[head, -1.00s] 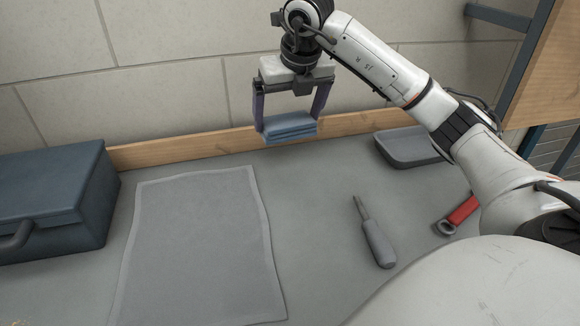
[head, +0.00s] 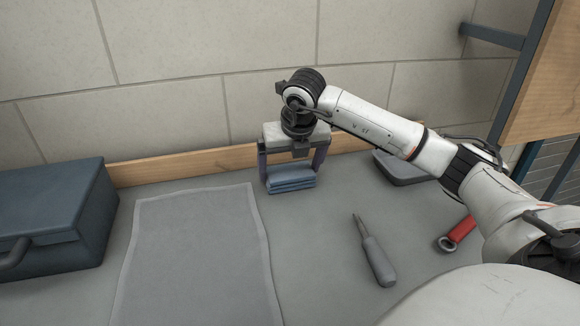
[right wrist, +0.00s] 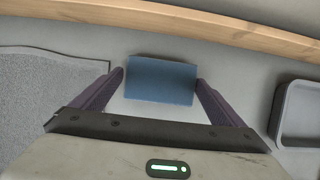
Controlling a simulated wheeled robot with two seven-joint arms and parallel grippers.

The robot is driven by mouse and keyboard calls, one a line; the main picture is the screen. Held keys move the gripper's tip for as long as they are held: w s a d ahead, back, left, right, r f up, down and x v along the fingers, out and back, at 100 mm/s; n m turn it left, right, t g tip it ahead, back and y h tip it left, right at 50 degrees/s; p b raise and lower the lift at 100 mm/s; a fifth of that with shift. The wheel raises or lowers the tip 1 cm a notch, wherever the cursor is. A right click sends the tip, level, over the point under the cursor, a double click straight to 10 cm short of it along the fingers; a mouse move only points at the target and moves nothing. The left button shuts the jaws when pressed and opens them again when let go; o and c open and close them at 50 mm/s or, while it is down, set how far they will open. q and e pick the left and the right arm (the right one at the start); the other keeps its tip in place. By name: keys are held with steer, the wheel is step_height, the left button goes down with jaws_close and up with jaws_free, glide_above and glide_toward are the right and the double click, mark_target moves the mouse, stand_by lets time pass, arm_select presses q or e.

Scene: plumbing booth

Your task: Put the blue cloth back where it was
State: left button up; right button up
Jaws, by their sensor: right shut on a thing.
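The blue cloth (head: 291,181) is a small folded stack. My right gripper (head: 291,178) is shut on it, one finger at each side, just right of the grey mat's upper right corner. The cloth is low at the bench top; I cannot tell whether it touches. In the right wrist view the blue cloth (right wrist: 161,80) shows as a flat rectangle between the two fingers of my right gripper (right wrist: 160,82). My left gripper is not in view.
A grey mat (head: 195,260) lies flat on the bench. A dark blue toolbox (head: 50,215) stands left. A screwdriver (head: 376,255), a red-handled wrench (head: 459,233) and a grey tray (head: 398,167) lie right. A wooden strip (head: 190,165) and block wall bound the back.

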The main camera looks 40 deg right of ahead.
steer(key=o, duration=0.7)
steer(key=shift+v, duration=6.05)
